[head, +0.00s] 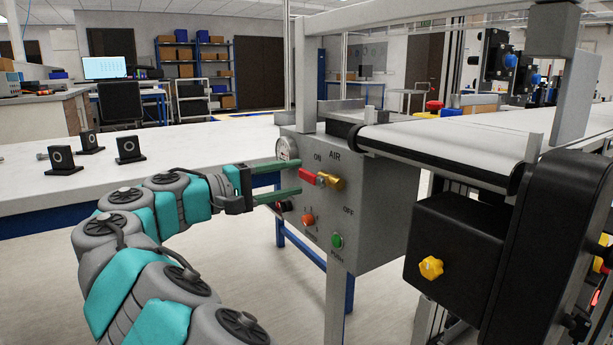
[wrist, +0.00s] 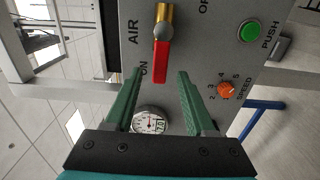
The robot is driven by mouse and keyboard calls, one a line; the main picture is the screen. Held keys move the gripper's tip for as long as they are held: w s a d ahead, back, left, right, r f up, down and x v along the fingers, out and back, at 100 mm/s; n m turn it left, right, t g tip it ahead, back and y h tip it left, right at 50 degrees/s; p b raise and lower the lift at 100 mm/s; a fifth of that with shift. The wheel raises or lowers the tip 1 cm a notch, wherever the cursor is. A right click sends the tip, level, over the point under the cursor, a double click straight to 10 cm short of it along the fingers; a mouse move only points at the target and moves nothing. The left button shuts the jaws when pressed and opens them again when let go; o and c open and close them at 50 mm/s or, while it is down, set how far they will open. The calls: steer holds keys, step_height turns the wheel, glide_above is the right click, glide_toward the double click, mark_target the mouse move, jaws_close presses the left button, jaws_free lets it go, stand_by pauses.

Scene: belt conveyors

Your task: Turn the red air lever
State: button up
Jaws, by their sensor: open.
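The red air lever (head: 308,178) sits on a brass valve (head: 331,183) on the grey control panel, under the words ON and AIR. In the head view its handle extends left from the valve. In the wrist view the red lever (wrist: 161,62) points toward the ON mark, away from OFF. My gripper (head: 298,177) is open, with one green finger above the lever's level and one below. In the wrist view the lever lies between the fingertips of my gripper (wrist: 160,73), with a gap on each side. Whether the fingers reach past its end is hard to tell.
The panel also has a pressure gauge (head: 288,148), an orange speed knob (head: 308,220) and a green push button (head: 337,241). A conveyor belt (head: 460,140) runs right of it, with a black motor box (head: 450,245). A white table (head: 200,160) with small black blocks stands behind my arm.

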mark_target(303, 176)
steer(key=shift+x, duration=1.95)
jaws_close()
